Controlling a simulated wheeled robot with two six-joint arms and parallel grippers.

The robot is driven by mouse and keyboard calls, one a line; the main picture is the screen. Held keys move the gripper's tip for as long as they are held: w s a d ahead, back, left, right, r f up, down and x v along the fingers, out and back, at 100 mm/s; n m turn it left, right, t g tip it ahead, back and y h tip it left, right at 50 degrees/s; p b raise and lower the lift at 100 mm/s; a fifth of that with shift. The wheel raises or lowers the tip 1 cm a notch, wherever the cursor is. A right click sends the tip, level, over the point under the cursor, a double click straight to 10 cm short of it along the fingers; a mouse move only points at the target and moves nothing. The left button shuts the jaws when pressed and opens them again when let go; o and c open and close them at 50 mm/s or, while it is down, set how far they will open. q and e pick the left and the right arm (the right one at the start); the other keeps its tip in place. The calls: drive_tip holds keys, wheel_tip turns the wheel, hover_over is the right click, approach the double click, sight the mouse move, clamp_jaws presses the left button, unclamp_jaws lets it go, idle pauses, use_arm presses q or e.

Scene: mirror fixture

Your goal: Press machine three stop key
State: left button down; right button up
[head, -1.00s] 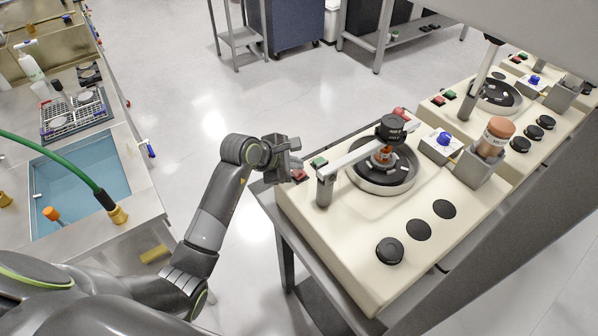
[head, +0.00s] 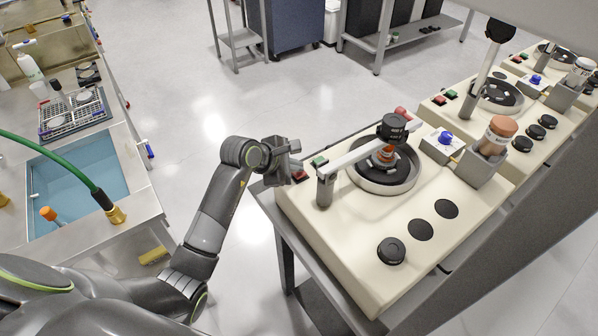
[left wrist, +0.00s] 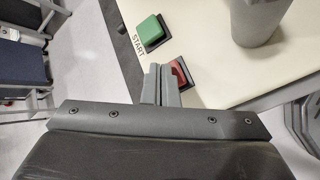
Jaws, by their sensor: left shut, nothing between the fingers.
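The nearest cream polishing machine (head: 345,255) has a red key (head: 300,175) and a green key (head: 319,161) at its left corner. In the left wrist view the green key (left wrist: 149,36) is labelled START, and the red key (left wrist: 181,73) is partly hidden behind my fingers. My left gripper (head: 297,165) is shut and empty at that corner, right beside the red key. In the wrist view its fingertips (left wrist: 161,68) overlap the red key's left edge; I cannot tell whether they touch it. My right gripper is not in view.
A grey post and arm (head: 325,187) stand close to the keys, reaching over the round platen (head: 385,172). More machines, one with red and green keys (head: 444,97), line up behind. A sink bench (head: 140,190) is at left. Open floor lies between.

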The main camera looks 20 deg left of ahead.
sight(295, 174)
use_arm(q)
drive_tip(key=shift+f, duration=0.3)
drive_tip(key=shift+r, duration=0.15)
idle(0.4)
drive_tip(key=shift+r+p, duration=0.3)
drive_tip(key=shift+r, duration=0.45)
drive_tip(key=shift+r+p, duration=1.7)
drive_tip(key=shift+r, duration=0.85)
